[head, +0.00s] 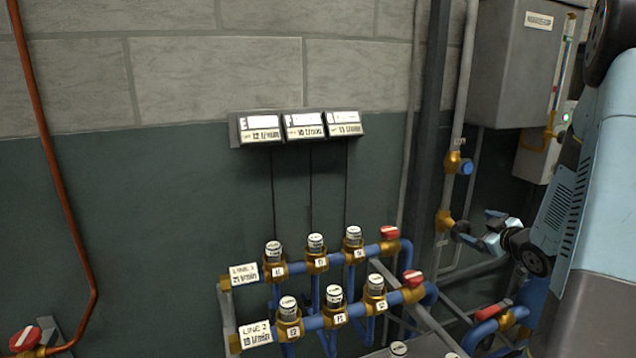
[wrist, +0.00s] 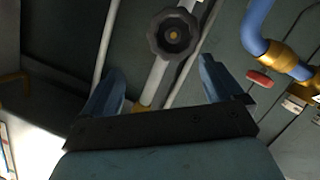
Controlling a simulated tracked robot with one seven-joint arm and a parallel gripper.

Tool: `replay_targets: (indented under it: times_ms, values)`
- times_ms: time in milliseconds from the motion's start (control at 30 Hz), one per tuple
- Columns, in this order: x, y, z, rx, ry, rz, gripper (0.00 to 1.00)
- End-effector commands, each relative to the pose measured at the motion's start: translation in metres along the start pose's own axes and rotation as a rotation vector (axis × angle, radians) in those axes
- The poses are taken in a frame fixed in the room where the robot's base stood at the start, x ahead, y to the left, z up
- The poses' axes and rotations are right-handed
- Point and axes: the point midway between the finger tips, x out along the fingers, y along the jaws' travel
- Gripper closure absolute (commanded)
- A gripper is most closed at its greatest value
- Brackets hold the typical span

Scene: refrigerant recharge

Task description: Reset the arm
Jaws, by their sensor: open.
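My gripper (head: 492,228) is at the right of the head view, at the end of my light-blue arm, beside the grey vertical pipe. In the wrist view my gripper (wrist: 165,88) shows two blue fingers spread wide with nothing between them that they touch. A dark round handwheel (wrist: 173,33) on the grey pipe lies beyond the fingertips. In the head view the fingers are near a brass fitting (head: 445,220) on that pipe; I cannot tell the exact gap.
Two blue pipe lines with brass valves stand at centre, with red handles (head: 389,232) at their right ends. Three display boxes (head: 304,127) hang on the wall above. A grey cabinet (head: 513,60) is at upper right. A copper pipe (head: 62,190) runs down the left wall.

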Motion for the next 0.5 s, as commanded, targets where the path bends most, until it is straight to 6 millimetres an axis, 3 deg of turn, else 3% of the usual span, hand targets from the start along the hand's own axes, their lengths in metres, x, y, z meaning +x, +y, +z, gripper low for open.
replay_targets:
  times_ms: [33,267,500]
  values:
    - [-0.001,0.003,-0.013,-0.008,-0.033,0.011,0.06]
    - [-0.017,0.010,-0.053,0.016,-0.210,0.068,0.06]
    - [-0.051,0.004,-0.093,0.097,-0.369,0.120,0.06]
